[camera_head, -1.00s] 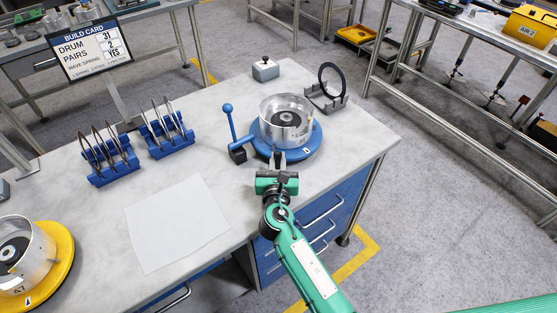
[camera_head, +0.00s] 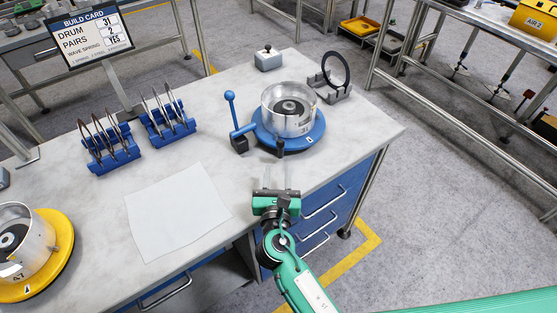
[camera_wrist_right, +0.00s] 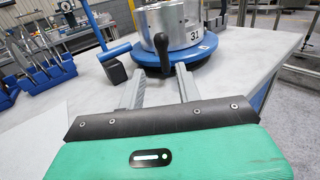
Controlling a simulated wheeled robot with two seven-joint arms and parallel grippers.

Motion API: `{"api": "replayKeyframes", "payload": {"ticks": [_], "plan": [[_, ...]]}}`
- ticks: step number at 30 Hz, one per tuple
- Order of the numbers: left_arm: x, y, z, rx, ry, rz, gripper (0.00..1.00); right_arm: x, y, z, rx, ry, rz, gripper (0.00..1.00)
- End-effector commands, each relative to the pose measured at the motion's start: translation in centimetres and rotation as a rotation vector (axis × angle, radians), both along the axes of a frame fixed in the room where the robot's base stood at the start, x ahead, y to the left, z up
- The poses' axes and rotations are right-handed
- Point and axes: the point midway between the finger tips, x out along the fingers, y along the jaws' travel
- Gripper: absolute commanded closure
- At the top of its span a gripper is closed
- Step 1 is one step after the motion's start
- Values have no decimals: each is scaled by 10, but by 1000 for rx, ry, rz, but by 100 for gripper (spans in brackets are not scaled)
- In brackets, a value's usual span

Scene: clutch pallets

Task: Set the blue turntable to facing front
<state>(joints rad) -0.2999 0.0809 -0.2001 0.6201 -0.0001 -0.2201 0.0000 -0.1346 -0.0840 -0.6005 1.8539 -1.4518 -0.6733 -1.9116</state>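The blue turntable (camera_head: 265,141) stands near the bench's far right corner, bearing a silver drum (camera_head: 278,117) with a dark disc inside. A white mark (camera_head: 309,140) is on its rim, at the front right. A dark upright peg (camera_head: 281,147) stands at its front edge; in the right wrist view the peg (camera_wrist_right: 163,52) shows before the drum (camera_wrist_right: 178,22), which is marked 31. My right gripper (camera_head: 277,177) is open and empty, in front of the peg and apart from it. Its spread fingers (camera_wrist_right: 158,87) show in the wrist view. My left gripper is not in view.
A blue ball-topped lever (camera_head: 231,108) stands left of the turntable. A ring stand (camera_head: 330,93) and a grey box (camera_head: 268,60) are behind. Blue racks (camera_head: 112,152) and a yellow turntable (camera_head: 62,250) are left. A white sheet (camera_head: 178,212) lies flat in front.

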Motion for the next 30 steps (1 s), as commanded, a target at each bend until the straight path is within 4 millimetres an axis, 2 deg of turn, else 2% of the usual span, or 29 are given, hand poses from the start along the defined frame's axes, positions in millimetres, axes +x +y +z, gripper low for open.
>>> {"api": "replayKeyframes", "payload": {"ticks": [3,9,27,30], "plan": [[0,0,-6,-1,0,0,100,-22,2,-2,1,1,1,66],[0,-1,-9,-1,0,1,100,-41,4,0,0,-2,1,66],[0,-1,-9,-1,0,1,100,-44,4,1,1,-1,0,66],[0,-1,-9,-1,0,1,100,-45,-3,-2,47,13,-16,66]]}}
